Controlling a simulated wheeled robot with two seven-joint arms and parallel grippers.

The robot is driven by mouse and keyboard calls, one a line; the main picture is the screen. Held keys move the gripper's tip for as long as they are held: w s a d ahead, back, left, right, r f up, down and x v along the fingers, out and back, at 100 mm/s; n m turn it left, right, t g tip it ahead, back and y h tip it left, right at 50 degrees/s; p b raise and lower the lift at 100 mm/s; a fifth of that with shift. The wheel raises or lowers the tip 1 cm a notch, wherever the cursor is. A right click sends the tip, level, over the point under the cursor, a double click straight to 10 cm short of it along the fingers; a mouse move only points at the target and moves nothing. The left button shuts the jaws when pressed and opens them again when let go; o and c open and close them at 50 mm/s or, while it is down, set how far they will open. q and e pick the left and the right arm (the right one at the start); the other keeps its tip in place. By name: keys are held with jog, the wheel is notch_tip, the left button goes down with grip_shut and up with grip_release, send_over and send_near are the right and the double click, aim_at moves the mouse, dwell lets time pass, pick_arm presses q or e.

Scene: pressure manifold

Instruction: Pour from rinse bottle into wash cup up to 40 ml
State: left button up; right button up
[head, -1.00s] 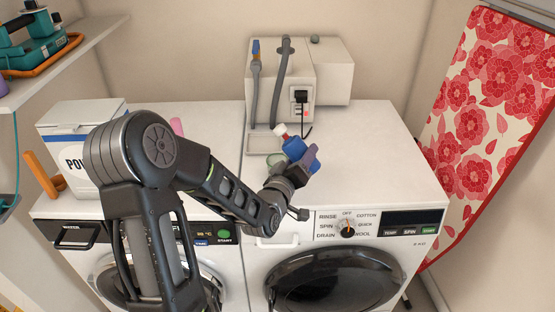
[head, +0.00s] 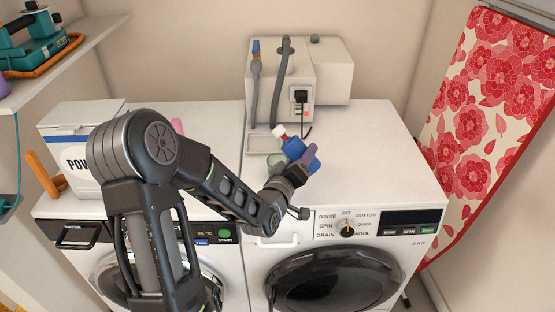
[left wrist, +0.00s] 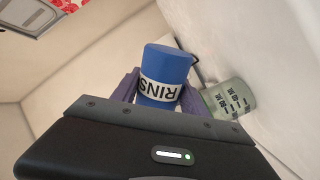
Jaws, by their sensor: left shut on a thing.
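My left gripper (head: 306,158) is shut on the blue rinse bottle (head: 292,147) above the right washing machine's top. The bottle is tilted, its white and red neck end pointing up and left in the head view. In the left wrist view the bottle (left wrist: 163,72) sits between the purple fingers (left wrist: 160,96), and its white label reads "RINS". The wash cup (left wrist: 232,98) is pale green with dark markings, just right of the bottle there. In the head view the cup (head: 276,159) is partly hidden behind my gripper. I cannot read its liquid level or see a stream. My right gripper is out of view.
A white unit (head: 270,75) with grey hoses stands at the back, with a shallow tray (head: 264,144) in front. A powder box (head: 78,120) and an orange handle are at the left. The right washer's top (head: 375,150) is clear at the right.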

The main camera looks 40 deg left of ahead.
pick_arm(q)
jog(key=shift+r+n+p, duration=0.25)
jog(key=shift+n+p, duration=0.45)
jog(key=shift+p, duration=0.3)
dwell(1.1)
jog(key=shift+f+n+p, duration=0.25)
jog(key=shift+n+p, duration=0.25)
jog(key=shift+n, duration=0.15)
jog(key=shift+f+n+p, duration=0.25)
jog(key=shift+n+p, duration=0.2)
jog(key=shift+n, duration=0.2)
dwell(3.0)
jog(key=m+b, duration=0.4)
jog(key=b, duration=0.1)
jog(key=shift+f, duration=0.15)
jog(key=shift+r, duration=0.35)
jog(key=shift+p, duration=0.3)
